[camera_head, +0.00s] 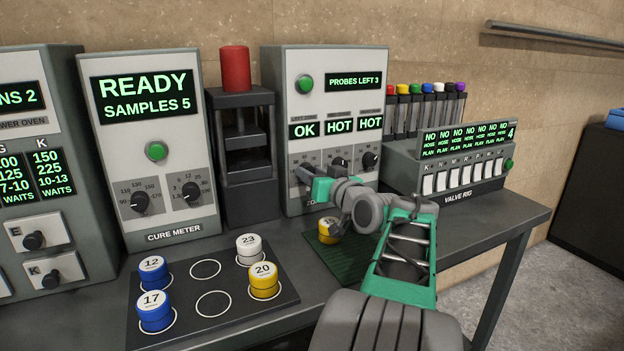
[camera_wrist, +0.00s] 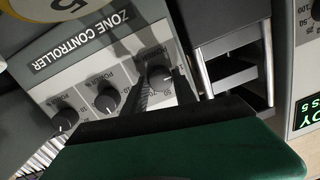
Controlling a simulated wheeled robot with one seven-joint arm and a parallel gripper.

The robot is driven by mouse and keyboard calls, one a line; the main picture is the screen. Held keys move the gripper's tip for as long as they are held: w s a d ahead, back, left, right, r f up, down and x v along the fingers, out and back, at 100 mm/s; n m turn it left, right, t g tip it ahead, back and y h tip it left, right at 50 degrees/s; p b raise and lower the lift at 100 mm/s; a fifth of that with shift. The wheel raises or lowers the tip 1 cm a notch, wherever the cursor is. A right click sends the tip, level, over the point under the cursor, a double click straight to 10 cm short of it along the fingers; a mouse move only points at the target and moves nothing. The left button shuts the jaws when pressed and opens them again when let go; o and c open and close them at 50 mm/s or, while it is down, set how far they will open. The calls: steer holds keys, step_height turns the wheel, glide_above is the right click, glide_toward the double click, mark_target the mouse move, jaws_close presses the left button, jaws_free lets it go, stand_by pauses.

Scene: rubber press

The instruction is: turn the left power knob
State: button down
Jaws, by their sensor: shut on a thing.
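The zone controller (camera_head: 325,110) is a light grey panel with a row of three dark power knobs. Its displays read OK at left and HOT over the middle and right ones. My gripper (camera_head: 303,174) is at the left end of that row and hides the left knob in the head view. In the wrist view, where the panel appears upside down, the left power knob (camera_wrist: 159,76) is between my two dark fingers, which are closed on it. The middle knob (camera_wrist: 107,101) and right knob (camera_wrist: 64,120) are free.
A dark press with a red top (camera_head: 235,70) and the cure meter (camera_head: 152,150) stand to the left. The valve rig (camera_head: 450,165) is to the right. A yellow sample (camera_head: 328,231) on a green mat (camera_head: 330,262) lies below my gripper. A dark sample mat (camera_head: 235,310) holds several samples.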

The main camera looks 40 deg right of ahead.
steer(key=shift+f, duration=0.1)
steer(key=c, duration=1)
jaws_free()
steer(key=shift+s, duration=0.1)
steer(key=v, duration=0.7)
steer(key=shift+s+a, duration=0.1)
steer(key=shift+s, duration=0.2)
